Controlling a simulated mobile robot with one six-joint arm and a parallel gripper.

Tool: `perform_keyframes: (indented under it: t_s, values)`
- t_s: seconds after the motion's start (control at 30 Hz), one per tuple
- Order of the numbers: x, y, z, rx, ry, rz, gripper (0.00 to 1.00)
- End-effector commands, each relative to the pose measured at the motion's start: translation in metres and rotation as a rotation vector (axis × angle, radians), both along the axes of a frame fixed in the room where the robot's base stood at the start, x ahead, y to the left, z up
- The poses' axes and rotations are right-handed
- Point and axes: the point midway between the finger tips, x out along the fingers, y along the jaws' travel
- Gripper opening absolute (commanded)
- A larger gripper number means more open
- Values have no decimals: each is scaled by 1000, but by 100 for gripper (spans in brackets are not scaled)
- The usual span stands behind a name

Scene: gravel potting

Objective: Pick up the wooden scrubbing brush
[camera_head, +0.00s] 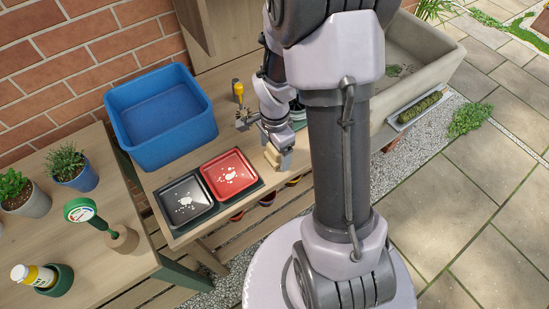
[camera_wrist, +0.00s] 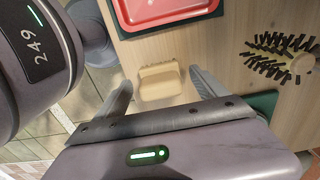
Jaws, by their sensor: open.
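The wooden scrubbing brush appears to be the pale wooden block (camera_wrist: 160,83) on the bench; in the head view it is a small pale shape (camera_head: 271,156) just right of the red tray. My gripper (camera_wrist: 161,79) is open, with one finger on either side of the block in the wrist view. Whether the fingers are down at its height, or touch it, I cannot tell. In the head view my gripper (camera_head: 279,150) is at the block, and my arm hides part of the bench behind it.
The red tray (camera_head: 229,174) and black tray (camera_head: 185,201) lie to the left. A round dark-bristled brush (camera_wrist: 279,58) is to the right in the wrist view. A blue tub (camera_head: 160,115) stands behind the trays. A stone trough (camera_head: 425,50) is at the right.

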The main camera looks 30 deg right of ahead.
Motion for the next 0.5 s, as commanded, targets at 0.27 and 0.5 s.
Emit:
perform_keyframes:
  t_s: [0.27, 0.5]
  values:
    - [0, 0, -21, 0, 0, 0, 82]
    - [0, 0, -21, 0, 0, 0, 39]
